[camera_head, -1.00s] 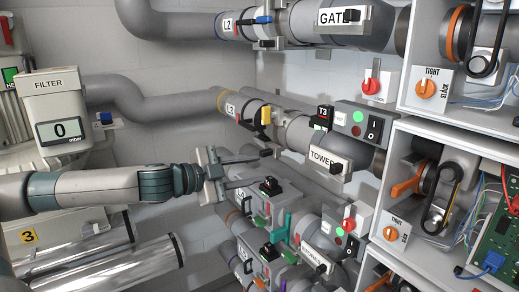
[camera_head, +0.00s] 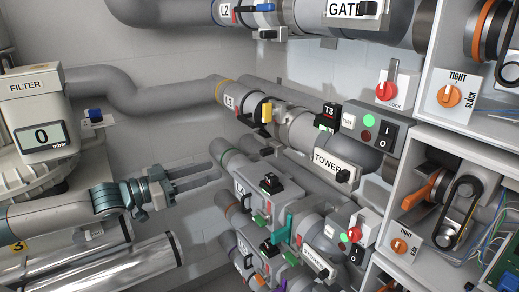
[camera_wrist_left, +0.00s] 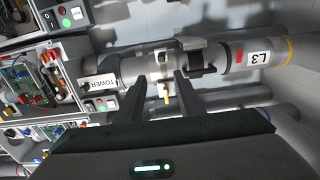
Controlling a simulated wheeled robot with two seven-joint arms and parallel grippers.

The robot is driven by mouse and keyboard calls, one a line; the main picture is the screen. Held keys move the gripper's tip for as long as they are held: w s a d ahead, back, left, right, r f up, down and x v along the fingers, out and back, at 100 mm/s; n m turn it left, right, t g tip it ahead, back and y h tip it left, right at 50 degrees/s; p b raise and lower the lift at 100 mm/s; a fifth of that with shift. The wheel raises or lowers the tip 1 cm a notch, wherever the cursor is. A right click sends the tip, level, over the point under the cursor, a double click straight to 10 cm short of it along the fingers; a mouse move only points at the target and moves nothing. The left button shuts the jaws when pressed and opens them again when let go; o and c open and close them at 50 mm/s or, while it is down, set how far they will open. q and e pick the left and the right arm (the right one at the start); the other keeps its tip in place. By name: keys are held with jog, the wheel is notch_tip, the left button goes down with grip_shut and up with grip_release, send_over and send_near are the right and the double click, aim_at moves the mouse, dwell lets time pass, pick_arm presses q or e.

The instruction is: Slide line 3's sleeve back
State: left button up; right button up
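Line 3's grey pipe (camera_head: 296,128) carries an L3 label (camera_head: 229,101), a yellow ring and a red mark. Beyond the label is a joint with a black fitting and an upright yellow lever (camera_head: 266,113); I cannot tell the sleeve's exact ends there. A black block (camera_head: 267,151) sits below the joint. My left gripper (camera_head: 214,172) is open and empty, left of and below the joint, apart from the pipe. In the left wrist view its two fingers (camera_wrist_left: 161,82) stand apart before the joint, with the L3 label (camera_wrist_left: 258,58) to the right. My right gripper is out of view.
Line 2's pipe (camera_head: 313,22) runs above and line 4's (camera_head: 262,198) below. A TOWER plate (camera_head: 331,165), the T3 block (camera_head: 327,116) and a switch box (camera_head: 369,133) sit along line 3 to the right. The filter unit (camera_head: 38,110) stands at left.

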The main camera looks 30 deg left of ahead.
pick_arm(q)
jog(key=shift+s+a+r, duration=0.15)
jog(key=shift+a, duration=0.05)
dwell(0.5)
jog(key=b, duration=0.5)
send_near(261, 153)
jog(key=shift+x, duration=1.85)
jog(key=shift+p+x, duration=1.45)
jog(key=shift+x, duration=0.7)
jog(key=shift+p+x, duration=0.3)
jog(key=shift+x, duration=0.5)
